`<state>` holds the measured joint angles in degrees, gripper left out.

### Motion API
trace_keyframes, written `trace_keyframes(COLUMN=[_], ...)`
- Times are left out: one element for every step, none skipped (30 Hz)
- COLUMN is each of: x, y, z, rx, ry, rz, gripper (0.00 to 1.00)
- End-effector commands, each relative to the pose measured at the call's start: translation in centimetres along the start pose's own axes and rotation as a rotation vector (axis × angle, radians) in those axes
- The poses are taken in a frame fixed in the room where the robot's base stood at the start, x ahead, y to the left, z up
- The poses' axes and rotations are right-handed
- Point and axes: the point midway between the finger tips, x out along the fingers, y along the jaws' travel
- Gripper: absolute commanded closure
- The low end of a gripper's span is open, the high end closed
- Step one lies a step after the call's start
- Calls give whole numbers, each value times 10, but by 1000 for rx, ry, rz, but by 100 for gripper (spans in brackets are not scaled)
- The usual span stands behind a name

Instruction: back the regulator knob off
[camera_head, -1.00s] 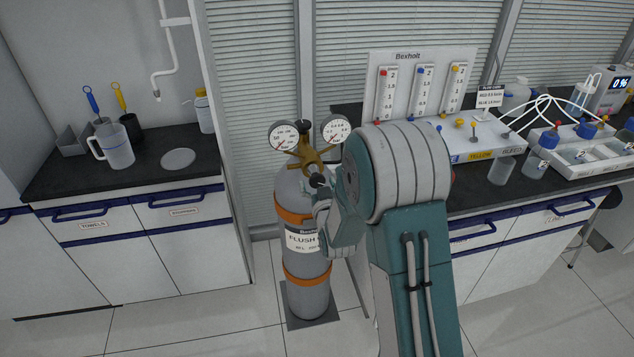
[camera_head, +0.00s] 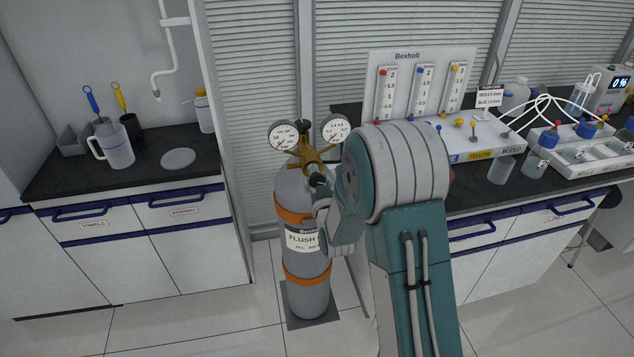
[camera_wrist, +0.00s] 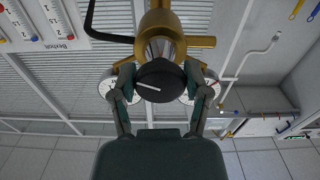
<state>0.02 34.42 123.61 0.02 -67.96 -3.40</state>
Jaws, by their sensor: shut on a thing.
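The regulator knob (camera_wrist: 160,82) is black with a white line across its face. It fills the middle of the wrist view, in front of the brass regulator body (camera_wrist: 160,25). My gripper (camera_wrist: 160,90) is shut on the knob, one finger on each side. In the head view the brass regulator (camera_head: 309,160) sits on top of the grey gas cylinder (camera_head: 305,254), with two round gauges (camera_head: 285,137) above it. My gripper (camera_head: 318,184) reaches the front of the regulator there, and my arm partly hides it.
A bench with flowmeters (camera_head: 424,90), bottles (camera_head: 540,155) and white tubing stands right of the cylinder. A counter with a jug (camera_head: 115,150) and a blue-handled tool (camera_head: 91,102) stands to the left. Open floor (camera_head: 180,325) lies in front.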

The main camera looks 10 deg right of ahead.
Motion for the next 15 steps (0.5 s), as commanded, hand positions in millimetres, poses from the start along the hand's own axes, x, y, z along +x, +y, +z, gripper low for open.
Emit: trace_keyframes(x=[1,1,1,1,1,1,1,1,1,1,1,1,1,1,1], y=[0,0,0,0,0,0,0,0,0,0,0,0,0,0,0], z=[-1,-1,-1,-1,-1,-1,-1,-2,-2,-2,-2,-2,-2,-2,-2], rx=[-23,-39,-64,-85,-107,-138,-164,-191,-227,-255,-284,-321,-350,-379,-417], ry=[3,3,3,4,4,4,4,4,4,4,4,5,5,5,5], rz=[-2,-2,-2,-2,-2,-2,-2,-2,-2,-2,-2,-2,-2,-2,-2], gripper=[87,87,87,87,87,87,87,87,87,87,87,86,86,86,86])
